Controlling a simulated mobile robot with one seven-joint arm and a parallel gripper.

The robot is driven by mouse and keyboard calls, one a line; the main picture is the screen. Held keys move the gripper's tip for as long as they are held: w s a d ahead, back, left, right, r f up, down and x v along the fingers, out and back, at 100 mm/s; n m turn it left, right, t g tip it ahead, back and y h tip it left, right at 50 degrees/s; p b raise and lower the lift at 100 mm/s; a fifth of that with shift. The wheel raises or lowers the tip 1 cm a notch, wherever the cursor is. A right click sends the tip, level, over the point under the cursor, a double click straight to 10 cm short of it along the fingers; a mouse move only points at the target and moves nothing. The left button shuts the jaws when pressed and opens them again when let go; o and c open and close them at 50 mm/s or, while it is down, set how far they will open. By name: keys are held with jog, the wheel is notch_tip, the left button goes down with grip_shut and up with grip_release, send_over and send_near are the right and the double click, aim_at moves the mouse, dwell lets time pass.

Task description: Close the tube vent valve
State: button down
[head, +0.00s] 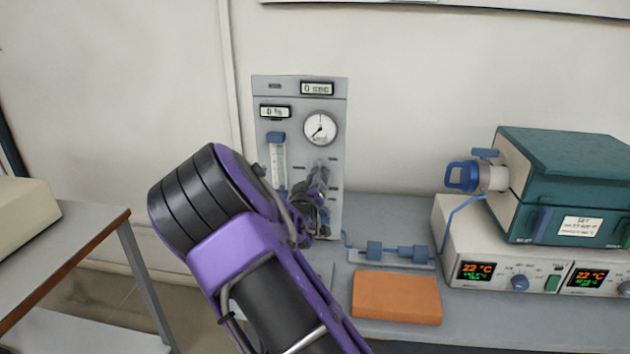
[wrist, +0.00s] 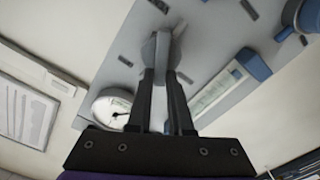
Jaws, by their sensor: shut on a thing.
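A grey gas panel (head: 263,180) stands upright on the bench against the wall. My gripper (head: 318,185) is at the lower right part of its face, partly hidden by my own arm. In the wrist view, my gripper (wrist: 160,75) has its two dark fingers shut on a grey lever (wrist: 156,46) on the panel. The fingers cover part of the lever, and I see no readable label naming the valve. A blue handle (head: 461,177) on a grey fitting sticks out of the left side of the teal furnace (head: 565,185).
The panel carries a round gauge (head: 320,128) and a flow tube (head: 278,165). Blue fittings (head: 390,250) on a small base and an orange block (head: 396,297) are on the bench to the right. A controller box (head: 452,232) supports the furnace.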

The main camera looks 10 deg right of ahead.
jog(key=n, duration=0.4)
jog(key=f+n, duration=0.1)
jog(key=n, duration=0.2)
jog(key=a+f+n, duration=0.1)
jog(key=n, duration=0.3)
jog(key=shift+w+n, duration=0.15)
jog(key=shift+n, duration=0.15)
dwell(0.4)
jog(key=c, duration=0.8)
grip_release()
jog(key=shift+r, duration=0.1)
jog(key=v, duration=1.7)
jog(key=shift+s+p, duration=0.2)
jog(key=shift+p, duration=0.15)
